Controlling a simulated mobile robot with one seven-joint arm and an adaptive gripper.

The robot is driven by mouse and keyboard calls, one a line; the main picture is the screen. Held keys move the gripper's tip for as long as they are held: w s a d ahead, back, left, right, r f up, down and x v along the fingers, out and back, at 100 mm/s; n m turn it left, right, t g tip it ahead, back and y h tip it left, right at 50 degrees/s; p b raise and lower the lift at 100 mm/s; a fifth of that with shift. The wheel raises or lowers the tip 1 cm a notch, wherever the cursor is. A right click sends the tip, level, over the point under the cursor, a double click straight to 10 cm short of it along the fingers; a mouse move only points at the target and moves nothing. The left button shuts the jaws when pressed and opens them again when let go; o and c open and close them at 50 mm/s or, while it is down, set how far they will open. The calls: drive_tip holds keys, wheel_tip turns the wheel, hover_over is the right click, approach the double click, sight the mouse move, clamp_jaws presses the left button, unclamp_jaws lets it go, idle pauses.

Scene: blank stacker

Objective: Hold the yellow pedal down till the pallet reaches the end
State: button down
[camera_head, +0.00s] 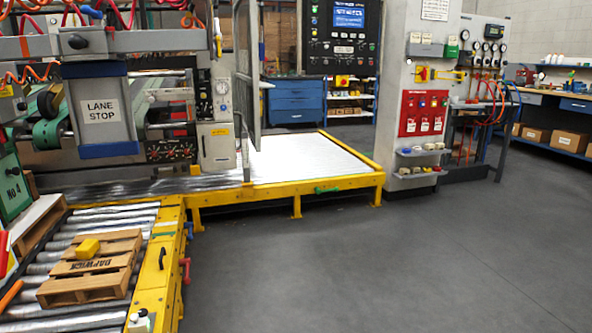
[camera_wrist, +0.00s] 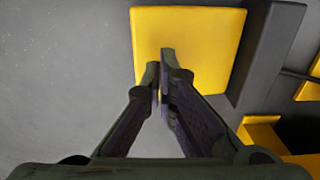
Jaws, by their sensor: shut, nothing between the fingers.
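In the wrist view, a flat yellow plate, which looks like the yellow pedal (camera_wrist: 209,42), lies straight ahead of my gripper (camera_wrist: 161,68). My gripper is shut and empty. Its fingertips overlap the lower left part of the plate in the picture; I cannot tell whether they touch it or whether it is pressed down. The wooden pallet (camera_head: 82,289), marked DAPWICK, sits on the roller conveyor (camera_head: 60,320) at lower left of the head view, with a small yellow block (camera_head: 88,248) on it. Neither my gripper nor the pedal can be made out in the head view.
A yellow side rail (camera_head: 157,272) with a black handle borders the rollers. Beyond it stand a silver-topped yellow platform (camera_head: 305,160) and a machine with a LANE STOP sign (camera_head: 101,111). Grey floor at right is clear. A dark block (camera_wrist: 268,50) stands beside the plate.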

drive_tip(key=shift+f, duration=0.15)
drive_tip(key=shift+f+b, duration=0.95)
drive_tip(key=shift+f, duration=0.7)
drive_tip(key=shift+r, duration=0.15)
idle(2.7)
wheel_tip(320, 180, up, 9)
drive_tip(key=p, duration=0.9)
